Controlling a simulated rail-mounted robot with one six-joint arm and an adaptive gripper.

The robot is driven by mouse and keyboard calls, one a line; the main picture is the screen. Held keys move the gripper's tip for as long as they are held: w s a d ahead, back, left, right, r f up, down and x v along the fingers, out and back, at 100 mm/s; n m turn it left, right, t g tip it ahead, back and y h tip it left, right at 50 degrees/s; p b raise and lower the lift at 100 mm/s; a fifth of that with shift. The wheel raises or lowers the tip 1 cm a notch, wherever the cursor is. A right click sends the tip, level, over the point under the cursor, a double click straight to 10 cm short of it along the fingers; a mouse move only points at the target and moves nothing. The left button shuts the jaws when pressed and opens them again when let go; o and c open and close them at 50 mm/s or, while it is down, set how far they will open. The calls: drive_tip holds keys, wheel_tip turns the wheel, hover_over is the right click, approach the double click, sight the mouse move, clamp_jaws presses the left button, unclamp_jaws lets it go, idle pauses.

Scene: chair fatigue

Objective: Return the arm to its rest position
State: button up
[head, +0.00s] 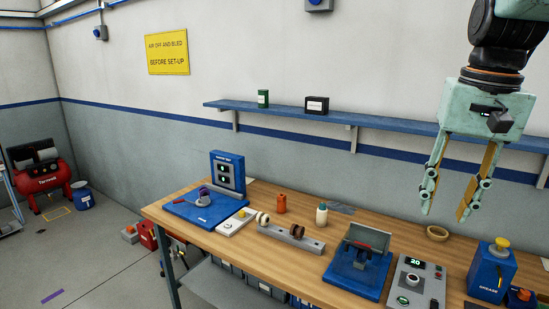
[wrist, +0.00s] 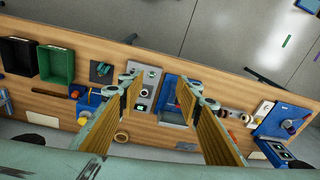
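My gripper (head: 446,212) hangs from my arm at the right of the head view, with its fingers pointing down above the wooden bench (head: 262,246). Its two fingers are spread apart, and I see nothing between them. The wrist view also shows the open gripper (wrist: 157,90), looking down on the bench with a clear gap between the tan finger pads. The fingers are well above the bench top and touch nothing that I can see. Most of my arm is outside the head view.
A blue shelf (head: 280,114) runs along the wall behind my gripper. The bench holds a blue fixture (head: 352,272), a control box (head: 415,285), a grease unit (head: 492,268), a tan ring (head: 437,233) and two rollers on a rail (head: 290,238). A green bin (wrist: 56,65) shows in the wrist view.

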drive_tip(key=s+a+f+n+t+b, duration=0.1)
drive_tip(key=s+a+f, duration=0.1)
drive_tip(key=s+a, duration=0.2)
drive_tip(key=s+a+f+n+b, duration=0.1)
drive_tip(key=s+a, duration=0.4)
drive_tip(key=s, duration=0.6)
drive_tip(key=s+a+f+n+t+b, duration=0.1)
drive_tip(key=s+a+f+n, duration=0.2)
drive_tip(key=s, duration=0.5)
drive_tip(key=shift+a+f+t, duration=0.3)
drive_tip(key=shift+a+f, duration=0.35)
drive_tip(key=shift+f, duration=0.25)
drive_tip(key=shift+f, duration=0.1)
wheel_tip(320, 180, down, 5)
drive_tip(key=b, duration=0.5)
